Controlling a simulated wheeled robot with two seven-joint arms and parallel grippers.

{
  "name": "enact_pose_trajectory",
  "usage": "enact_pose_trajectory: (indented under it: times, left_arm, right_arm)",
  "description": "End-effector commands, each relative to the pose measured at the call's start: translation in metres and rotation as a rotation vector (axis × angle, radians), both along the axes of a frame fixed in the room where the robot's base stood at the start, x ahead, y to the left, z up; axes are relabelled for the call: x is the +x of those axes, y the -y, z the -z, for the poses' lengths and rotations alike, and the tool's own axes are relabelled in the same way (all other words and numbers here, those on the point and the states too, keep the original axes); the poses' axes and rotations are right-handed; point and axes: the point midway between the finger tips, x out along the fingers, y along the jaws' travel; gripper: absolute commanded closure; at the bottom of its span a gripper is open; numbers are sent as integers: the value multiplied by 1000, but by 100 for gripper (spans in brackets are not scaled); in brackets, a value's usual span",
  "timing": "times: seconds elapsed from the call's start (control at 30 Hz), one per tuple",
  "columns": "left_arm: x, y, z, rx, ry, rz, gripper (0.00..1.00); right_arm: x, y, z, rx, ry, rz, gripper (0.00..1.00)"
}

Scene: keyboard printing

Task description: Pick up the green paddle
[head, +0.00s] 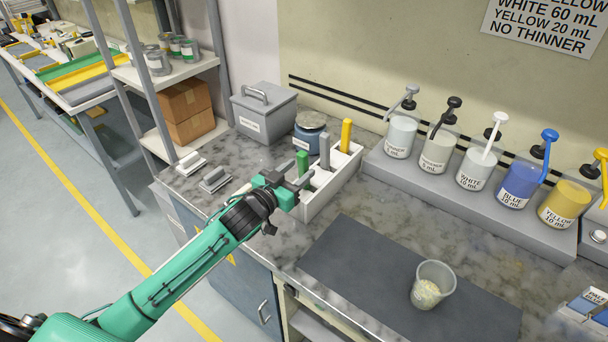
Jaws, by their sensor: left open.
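The green paddle (302,160) stands upright in a white divided holder (334,187) on the counter. Only its upper part shows; its lower end is hidden by the holder and my gripper. A grey paddle (325,151) and a yellow paddle (346,135) stand in the same holder, to the right of the green one. My left gripper (302,181) is open at the holder's near left end, just in front of and below the green paddle's visible top in the picture. I cannot tell whether it touches the paddle. My right gripper is not in view.
A grey lidded box (264,113) and a blue jar (309,132) stand behind the holder. Pump bottles (438,149) line a grey shelf at the right. A cup (432,284) stands on the dark mat (366,262). Two small metal-grey tools (215,180) lie left.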

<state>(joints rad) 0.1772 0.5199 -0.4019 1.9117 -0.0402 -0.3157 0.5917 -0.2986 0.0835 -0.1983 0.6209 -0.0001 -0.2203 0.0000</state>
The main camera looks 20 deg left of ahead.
Motion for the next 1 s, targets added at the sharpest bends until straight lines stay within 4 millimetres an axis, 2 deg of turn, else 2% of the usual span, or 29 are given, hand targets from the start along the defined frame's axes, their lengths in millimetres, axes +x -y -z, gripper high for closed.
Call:
enact_pose_trajectory:
  times: [0.1,0.27,0.57,0.8,1.0]
  left_arm:
    - [16,11,-6,-3,1,0,53]
    - [33,18,-3,0,0,-1,53]
    - [37,20,-1,0,1,1,53]
    - [37,19,-1,0,1,0,98]
    - [37,19,-1,0,1,0,100]
  right_arm:
    - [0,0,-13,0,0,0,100]
    - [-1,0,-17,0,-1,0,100]
    - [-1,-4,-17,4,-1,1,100]
    - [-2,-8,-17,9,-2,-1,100]
    - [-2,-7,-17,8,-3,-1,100]
